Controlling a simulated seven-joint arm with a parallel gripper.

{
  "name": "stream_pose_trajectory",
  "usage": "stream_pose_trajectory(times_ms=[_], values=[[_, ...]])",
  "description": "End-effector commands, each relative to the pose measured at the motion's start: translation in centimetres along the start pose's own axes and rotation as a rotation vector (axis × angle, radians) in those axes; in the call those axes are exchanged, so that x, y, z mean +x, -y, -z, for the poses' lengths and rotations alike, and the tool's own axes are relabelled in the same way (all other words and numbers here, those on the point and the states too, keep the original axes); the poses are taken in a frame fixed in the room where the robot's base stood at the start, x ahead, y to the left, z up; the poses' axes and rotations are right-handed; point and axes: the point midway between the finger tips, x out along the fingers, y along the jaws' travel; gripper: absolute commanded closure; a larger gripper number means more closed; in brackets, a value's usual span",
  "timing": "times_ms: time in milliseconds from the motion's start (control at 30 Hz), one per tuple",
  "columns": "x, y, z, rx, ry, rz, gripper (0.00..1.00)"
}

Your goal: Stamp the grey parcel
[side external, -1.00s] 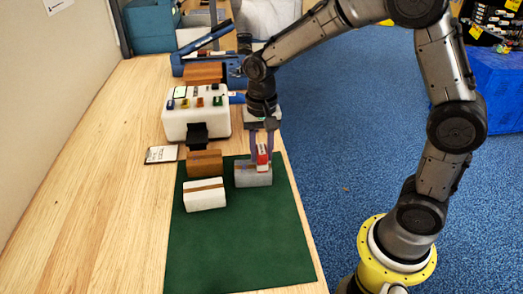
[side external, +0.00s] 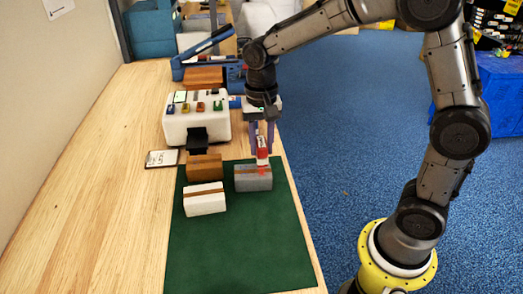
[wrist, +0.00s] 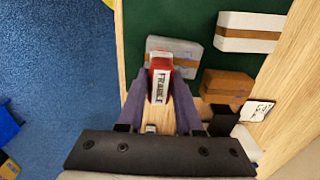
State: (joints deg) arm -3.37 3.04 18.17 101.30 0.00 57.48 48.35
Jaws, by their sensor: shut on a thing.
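The grey parcel (side external: 245,181) lies on the far right part of the green mat, with a brown tape band on top. It also shows in the wrist view (wrist: 186,47). My gripper (side external: 262,137) is shut on a red and white stamp (side external: 263,148) and holds it upright, a little above the parcel. In the wrist view the stamp (wrist: 160,84) has a white label reading "FRAGILE". In the wrist view the stamp hides part of the parcel.
A brown parcel (side external: 204,171) and a white parcel (side external: 205,205) lie left of the grey one. The front of the green mat (side external: 235,253) is clear.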

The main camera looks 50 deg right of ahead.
Motion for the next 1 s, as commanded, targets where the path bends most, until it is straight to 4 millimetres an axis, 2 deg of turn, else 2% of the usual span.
stream_pose_trajectory(times_ms=[433,1000], values=[[-3.1,0.0,0.0,0.0,-0.001,0.001,1.0],[-3.4,0.0,0.0,0.0,0.0,0.0,1.0]])
